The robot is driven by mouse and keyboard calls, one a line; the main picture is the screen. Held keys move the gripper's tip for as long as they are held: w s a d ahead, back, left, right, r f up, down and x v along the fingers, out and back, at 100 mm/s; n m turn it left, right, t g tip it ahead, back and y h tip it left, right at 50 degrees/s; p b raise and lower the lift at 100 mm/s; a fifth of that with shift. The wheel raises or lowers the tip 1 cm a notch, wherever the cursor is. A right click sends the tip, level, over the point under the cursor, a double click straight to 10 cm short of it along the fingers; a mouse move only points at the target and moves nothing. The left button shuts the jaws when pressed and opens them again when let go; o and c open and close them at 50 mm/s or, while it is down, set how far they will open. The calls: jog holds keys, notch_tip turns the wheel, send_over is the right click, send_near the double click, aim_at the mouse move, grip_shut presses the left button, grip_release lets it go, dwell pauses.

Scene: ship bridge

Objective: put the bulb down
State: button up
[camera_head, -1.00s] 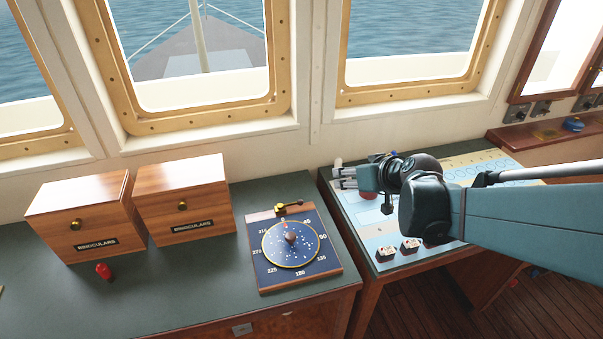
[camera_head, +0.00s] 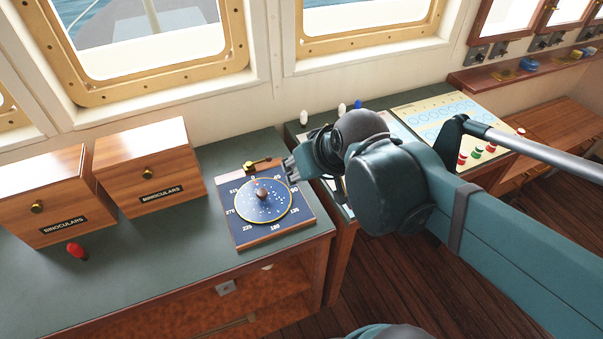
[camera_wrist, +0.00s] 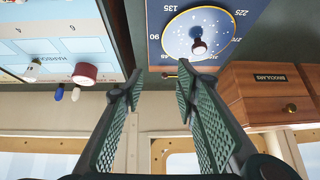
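My gripper (camera_head: 290,167) is beside the right edge of the compass-dial board (camera_head: 240,233), above the gap between the two consoles. In the wrist view my gripper (camera_wrist: 158,90) has its two fingers wide apart with nothing between them. No bulb is in its grasp. A small red bulb-like piece (camera_head: 77,251) lies on the left counter in front of the binocular boxes; I cannot tell for certain that it is the bulb. The dial has a dark round knob (camera_head: 263,194) at its middle, which also shows in the wrist view (camera_wrist: 198,47).
Two wooden binocular boxes (camera_head: 152,170) (camera_head: 45,197) stand at the back left. The right console's panel (camera_wrist: 50,45) carries a red knob (camera_wrist: 85,72) and small white and blue pieces. The left counter (camera_head: 150,280) has free room at the front.

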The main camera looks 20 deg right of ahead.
jog(key=shift+h, duration=0.3)
jog(key=s, duration=0.4)
jog(key=shift+s+a+r, duration=0.15)
jog(key=shift+a, duration=0.2)
jog(key=shift+o, duration=0.5)
jog(key=w+d+f+m+g+h+b, duration=0.1)
jog(key=w+d+m+h, duration=0.25)
jog(key=w+d, duration=0.5)
jog(key=w+d+m+g+h+b, duration=0.15)
jog(key=w+d+m+h, duration=0.35)
jog(key=w, duration=0.6)
jog(key=m+g+h, duration=0.2)
jog(key=m+h, duration=0.1)
jog(key=m, duration=0.4)
send_near(342, 112)
jog(key=shift+w+d+n, duration=0.25)
jog(key=shift+w+d, duration=0.1)
jog(key=shift+d, duration=0.35)
jog(key=shift+w+d+f+m+g+h+b, duration=0.3)
jog(key=shift+w+d+f+m+h, duration=0.1)
jog(key=shift+w+f+m+h, duration=0.15)
